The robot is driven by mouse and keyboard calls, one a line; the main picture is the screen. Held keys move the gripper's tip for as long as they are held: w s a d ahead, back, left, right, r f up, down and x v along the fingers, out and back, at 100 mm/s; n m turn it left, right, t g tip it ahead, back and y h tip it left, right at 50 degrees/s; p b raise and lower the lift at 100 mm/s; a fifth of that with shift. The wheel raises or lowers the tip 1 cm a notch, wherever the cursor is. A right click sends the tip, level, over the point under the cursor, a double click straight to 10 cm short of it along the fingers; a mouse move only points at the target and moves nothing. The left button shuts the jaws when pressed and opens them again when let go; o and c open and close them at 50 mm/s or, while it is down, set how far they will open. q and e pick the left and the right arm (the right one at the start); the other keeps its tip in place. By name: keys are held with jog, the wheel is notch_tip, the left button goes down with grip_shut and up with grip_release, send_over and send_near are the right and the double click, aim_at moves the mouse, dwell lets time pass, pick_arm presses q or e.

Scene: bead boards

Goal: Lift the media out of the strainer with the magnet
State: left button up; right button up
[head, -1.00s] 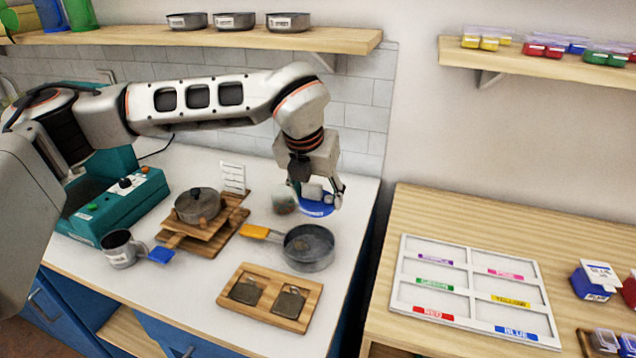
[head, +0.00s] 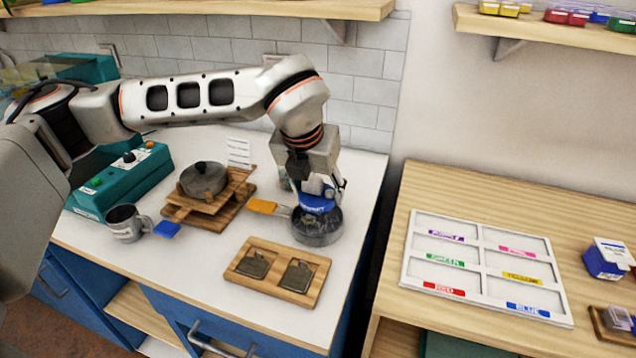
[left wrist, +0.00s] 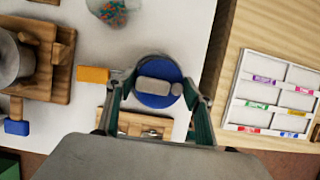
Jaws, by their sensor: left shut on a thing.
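The strainer (head: 318,238) is a round grey metal pan with a yellow handle (head: 262,206), on the white counter. In the left wrist view the magnet's blue round top (left wrist: 158,98) sits between the fingers and covers most of the strainer. My right gripper is not in view.
A wooden tray (head: 276,288) with two metal pieces lies in front of the strainer. A lidded pot (head: 203,180) on wooden boards, a grey cup (head: 126,223) and a teal machine (head: 122,182) stand left. A white sorting board (head: 486,268) lies on the right table.

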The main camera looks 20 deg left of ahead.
pick_arm(q)
jog(key=shift+f+b, duration=0.55)
jog(key=shift+f, duration=0.85)
jog(key=shift+f+b, duration=0.3)
jog(key=shift+f, duration=0.4)
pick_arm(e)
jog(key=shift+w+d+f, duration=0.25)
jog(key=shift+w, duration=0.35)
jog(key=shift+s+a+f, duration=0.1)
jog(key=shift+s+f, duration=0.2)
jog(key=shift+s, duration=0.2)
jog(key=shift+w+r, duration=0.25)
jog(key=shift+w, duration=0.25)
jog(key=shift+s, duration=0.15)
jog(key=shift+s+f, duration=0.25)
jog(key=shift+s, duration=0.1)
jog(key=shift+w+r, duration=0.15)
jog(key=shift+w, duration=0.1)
